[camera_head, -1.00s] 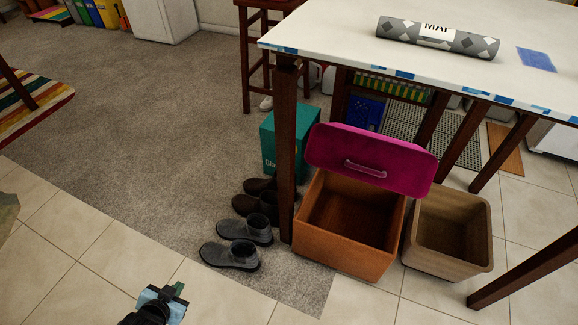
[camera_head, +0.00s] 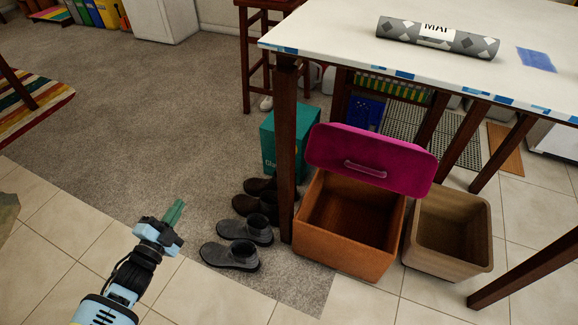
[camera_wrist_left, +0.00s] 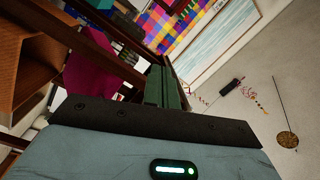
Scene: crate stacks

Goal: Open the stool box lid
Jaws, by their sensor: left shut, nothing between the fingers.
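The stool box (camera_head: 345,246) is an orange-brown open-topped box on the floor by the table leg. Its magenta lid (camera_head: 335,152) with a pale handle (camera_head: 365,169) stands raised and tilted at the box's back edge, and the empty inside shows. My left gripper (camera_head: 174,212), with green fingers, is shut and empty, left of the shoes and well apart from the box. In the left wrist view the green fingers (camera_wrist_left: 158,88) are together, with the magenta lid (camera_wrist_left: 92,75) and part of the box (camera_wrist_left: 22,62) at the left. My right gripper is not in view.
A tan bin (camera_head: 450,268) is right of the box. Grey shoes (camera_head: 232,256), dark shoes and a teal carton (camera_head: 282,145) are to its left.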

